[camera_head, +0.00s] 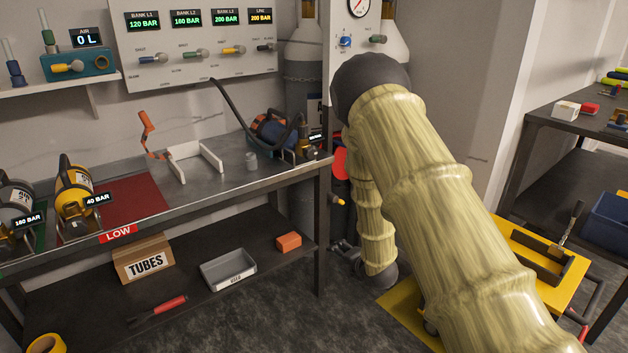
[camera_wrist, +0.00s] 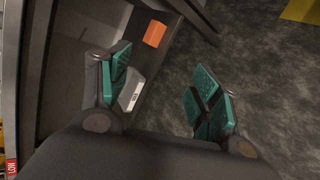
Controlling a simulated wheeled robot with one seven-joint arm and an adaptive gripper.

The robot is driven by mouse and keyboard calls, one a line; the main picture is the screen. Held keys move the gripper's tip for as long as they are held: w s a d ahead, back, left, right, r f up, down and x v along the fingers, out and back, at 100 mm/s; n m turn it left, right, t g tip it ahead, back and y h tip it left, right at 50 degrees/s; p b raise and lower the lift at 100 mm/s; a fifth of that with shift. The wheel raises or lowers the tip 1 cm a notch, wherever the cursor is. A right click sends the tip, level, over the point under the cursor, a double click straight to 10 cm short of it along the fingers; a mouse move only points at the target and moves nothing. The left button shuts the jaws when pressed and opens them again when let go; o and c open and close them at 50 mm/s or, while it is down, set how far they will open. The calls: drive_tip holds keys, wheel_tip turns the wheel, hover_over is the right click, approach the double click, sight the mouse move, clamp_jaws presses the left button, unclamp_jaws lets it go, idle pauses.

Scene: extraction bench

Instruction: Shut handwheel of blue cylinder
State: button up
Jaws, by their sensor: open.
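The blue cylinder (camera_head: 272,131) lies in a dark cradle at the right end of the steel bench, with a black hose looping to it. A brass-coloured fitting (camera_head: 304,134) shows at its right end; I cannot make out the handwheel clearly. In the wrist view my gripper (camera_wrist: 163,87) is open and empty, its two teal-padded fingers spread apart above the lower shelf's edge and the floor. In the head view my arm hides most of the gripper, low beside the bench's right end, below and apart from the cylinder. The blue cylinder does not show in the wrist view.
A yellow cart (camera_head: 530,245) stands at right.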

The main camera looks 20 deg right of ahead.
drive_tip(key=w+d+r+n+t+y+b, duration=0.25)
drive_tip(key=w+r+n+b, duration=0.25)
drive_tip(key=w+r+n, duration=0.4)
drive_tip(key=n+t+y+b, duration=0.25)
drive_tip(key=n+b, duration=0.25)
drive_tip(key=n, duration=0.5)
approach(313, 154)
drive_tip(key=b+x, duration=0.1)
drive_tip(key=x, duration=0.8)
drive_tip(key=shift+a, duration=0.15)
drive_tip(key=c, duration=1)
